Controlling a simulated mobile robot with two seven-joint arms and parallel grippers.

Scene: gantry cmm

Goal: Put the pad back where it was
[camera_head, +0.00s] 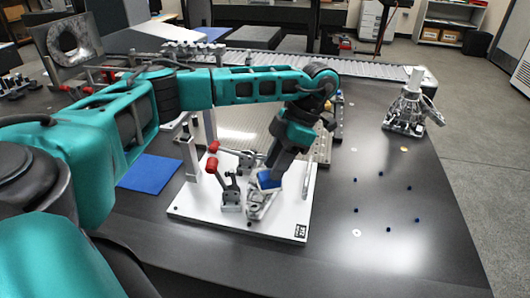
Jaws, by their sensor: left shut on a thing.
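My left gripper (267,186) reaches down over the white fixture plate (190,208) from above. It is shut on a small blue pad (268,180), held over the front middle of the plate, just above a grey metal bracket (258,210). I cannot tell whether the pad touches the bracket. The fingertips are small and partly hidden by the pad. My right gripper is not in view.
Toggle clamps with red handles (212,165) stand on the plate close to the gripper. A flat blue mat (150,174) lies left of it. A metal device (408,108) stands at the back right.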

